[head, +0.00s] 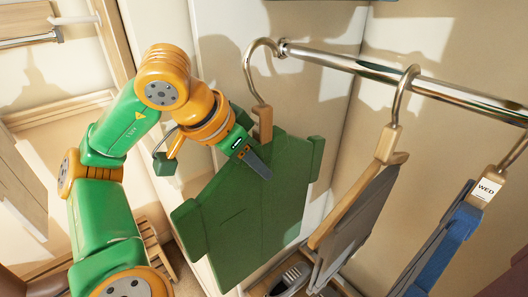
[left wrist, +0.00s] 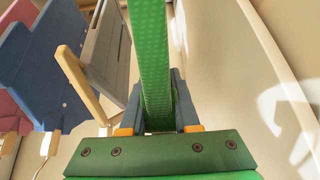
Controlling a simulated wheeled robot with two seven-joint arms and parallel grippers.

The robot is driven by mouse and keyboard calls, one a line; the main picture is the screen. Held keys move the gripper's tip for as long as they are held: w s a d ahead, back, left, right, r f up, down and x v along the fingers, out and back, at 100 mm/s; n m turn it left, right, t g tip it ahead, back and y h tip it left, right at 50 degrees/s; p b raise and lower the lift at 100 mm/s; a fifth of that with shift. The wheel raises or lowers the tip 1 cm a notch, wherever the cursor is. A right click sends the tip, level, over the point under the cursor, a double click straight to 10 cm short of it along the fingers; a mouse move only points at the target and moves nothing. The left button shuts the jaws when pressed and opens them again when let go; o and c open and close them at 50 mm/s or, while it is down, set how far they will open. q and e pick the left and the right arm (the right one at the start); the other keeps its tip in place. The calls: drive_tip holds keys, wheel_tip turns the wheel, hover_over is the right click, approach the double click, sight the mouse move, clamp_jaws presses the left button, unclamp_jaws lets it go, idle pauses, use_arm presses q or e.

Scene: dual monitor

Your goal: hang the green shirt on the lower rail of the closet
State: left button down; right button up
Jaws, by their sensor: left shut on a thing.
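The green shirt (head: 262,205) hangs upright from a wooden hanger with a metal hook (head: 250,70). The hook curves at the left end of the metal rail (head: 345,64); I cannot tell whether it rests on the rail or is only in front of it. My left gripper (head: 258,165) is shut on the shirt's upper part, just below the hanger's neck. In the left wrist view the green shirt (left wrist: 150,60) stands edge-on between the two fingers. My right gripper is not in view.
A grey garment (head: 355,220) and a blue garment (head: 440,250), tagged WED, hang on the same rail to the right. Pale closet walls (head: 400,45) stand close behind and left. A dark basket-like object (head: 290,280) lies below the shirt.

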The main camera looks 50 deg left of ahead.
sight(311, 133)
use_arm(q)
drive_tip(key=w+p, duration=0.2)
drive_tip(key=w, duration=0.3)
drive_tip(key=w+p, duration=0.2)
drive_tip(key=w, duration=0.2)
drive_tip(key=w+p, duration=0.2)
drive_tip(key=w, duration=0.3)
drive_tip(key=shift+w+d+r+p, duration=0.15)
drive_tip(key=shift+w+d+p, duration=0.15)
drive_tip(key=shift+w+d, duration=0.1)
drive_tip(key=shift+w+f+b, duration=0.25)
drive_tip(key=shift+f+b, duration=0.4)
drive_tip(key=shift+f, duration=0.6)
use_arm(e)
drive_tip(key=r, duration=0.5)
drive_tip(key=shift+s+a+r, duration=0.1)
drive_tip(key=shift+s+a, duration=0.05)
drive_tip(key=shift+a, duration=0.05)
use_arm(q)
drive_tip(key=c, duration=0.6)
unclamp_jaws()
drive_tip(key=shift+s, duration=0.1)
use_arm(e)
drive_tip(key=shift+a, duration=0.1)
use_arm(q)
drive_tip(key=shift+o, duration=0.2)
drive_tip(key=shift+r, duration=0.15)
